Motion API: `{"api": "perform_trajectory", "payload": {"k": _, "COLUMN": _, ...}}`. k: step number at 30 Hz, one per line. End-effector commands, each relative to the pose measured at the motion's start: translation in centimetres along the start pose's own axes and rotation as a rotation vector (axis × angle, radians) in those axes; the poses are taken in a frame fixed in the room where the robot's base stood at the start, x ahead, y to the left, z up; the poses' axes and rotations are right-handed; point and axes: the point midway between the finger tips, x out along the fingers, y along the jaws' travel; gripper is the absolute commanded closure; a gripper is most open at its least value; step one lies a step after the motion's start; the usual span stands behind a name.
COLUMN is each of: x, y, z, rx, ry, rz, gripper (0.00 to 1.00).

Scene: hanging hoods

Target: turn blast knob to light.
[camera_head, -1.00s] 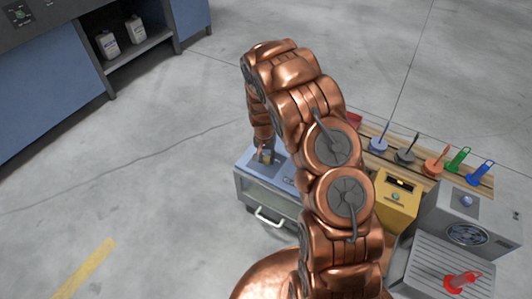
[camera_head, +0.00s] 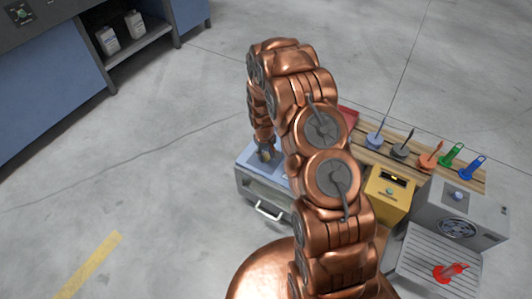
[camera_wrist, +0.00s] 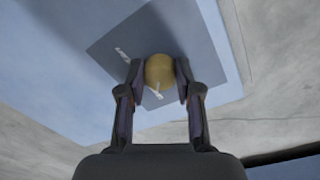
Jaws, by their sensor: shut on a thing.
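A round yellow knob (camera_wrist: 160,70) sits on a dark grey plate (camera_wrist: 207,62) with small white markings, one of them just below the knob. The plate is on the pale blue top of a box (camera_head: 247,156), which has a white front handle. My gripper (camera_wrist: 160,78) is shut on the knob, with one finger on each side. In the head view my gripper (camera_head: 266,156) is down at the box top, and my arm hides the box's right part. The markings are too blurred to read.
Right of my arm are a yellow box (camera_head: 389,194), a grey fan unit (camera_head: 478,211) and a ribbed tray (camera_head: 420,256) holding a red tool. Behind them is a wooden rack (camera_head: 370,160) with several coloured-handled tools. Open floor lies left and behind.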

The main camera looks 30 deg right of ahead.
Motion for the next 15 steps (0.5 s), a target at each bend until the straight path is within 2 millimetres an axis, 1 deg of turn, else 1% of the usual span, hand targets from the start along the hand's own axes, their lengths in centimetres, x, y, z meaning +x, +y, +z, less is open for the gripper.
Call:
{"api": "perform_trajectory", "payload": {"k": 6, "x": -0.08, "y": -0.05, "z": -0.08, "rx": -0.036, "ry": 0.003, "rz": 0.001, "gripper": 1.00}}
{"api": "perform_trajectory", "payload": {"k": 15, "x": -0.06, "y": -0.05, "z": -0.09, "rx": -0.039, "ry": 0.004, "rz": 0.001, "gripper": 1.00}}
